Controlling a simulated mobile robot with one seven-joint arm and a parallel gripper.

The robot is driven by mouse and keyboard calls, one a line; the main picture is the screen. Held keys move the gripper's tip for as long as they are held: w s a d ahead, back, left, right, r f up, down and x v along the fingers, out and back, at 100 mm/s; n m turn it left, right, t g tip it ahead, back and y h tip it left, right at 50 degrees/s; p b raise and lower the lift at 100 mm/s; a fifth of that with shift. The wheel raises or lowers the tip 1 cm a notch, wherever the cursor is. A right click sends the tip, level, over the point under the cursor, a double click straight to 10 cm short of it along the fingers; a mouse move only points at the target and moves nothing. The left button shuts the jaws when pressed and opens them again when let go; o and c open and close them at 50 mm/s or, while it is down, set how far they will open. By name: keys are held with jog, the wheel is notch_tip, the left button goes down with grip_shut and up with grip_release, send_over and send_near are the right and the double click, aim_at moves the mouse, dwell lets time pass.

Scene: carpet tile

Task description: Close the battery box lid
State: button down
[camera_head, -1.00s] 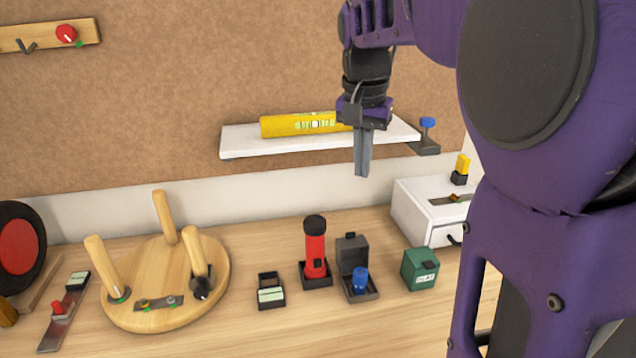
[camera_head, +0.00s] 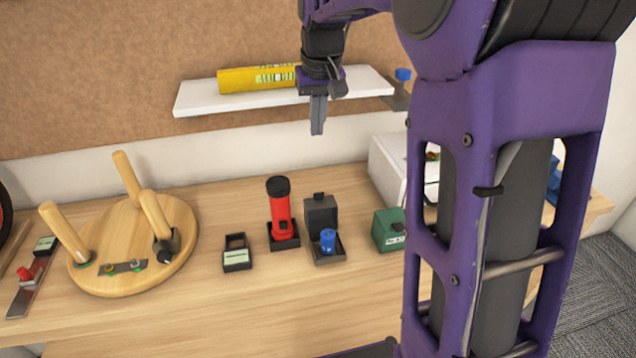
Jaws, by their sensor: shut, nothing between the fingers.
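The battery box (camera_head: 327,250) is a small dark grey box on the wooden bench, right of the red flashlight. Its lid (camera_head: 321,212) stands upright at the back, so the box is open. A blue battery-like cylinder (camera_head: 328,240) stands inside it. My gripper (camera_head: 317,132) hangs pointing down in front of the white shelf, well above the box and apart from it. Its fingers are together and hold nothing.
The red flashlight (camera_head: 280,212) stands in a dark holder just left of the box. A green box (camera_head: 389,231) is just right. A small dark tray (camera_head: 236,255) and an upturned wooden stool (camera_head: 135,285) lie further left. The white shelf (camera_head: 235,100) bears a yellow level (camera_head: 240,80). The front bench is clear.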

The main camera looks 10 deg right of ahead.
jog(key=b, duration=0.2)
send_over(321, 211)
jog(key=w, duration=0.5)
jog(key=s+f+x, duration=0.1)
jog(key=s+x, duration=0.2)
jog(key=x, duration=1.2)
jog(key=shift+s+a+r, duration=0.1)
jog(key=shift+s+r, duration=0.15)
jog(key=shift+s, duration=0.75)
jog(key=shift+s+a+r, duration=0.1)
jog(key=shift+s+r, duration=0.15)
jog(key=shift+s, duration=0.7)
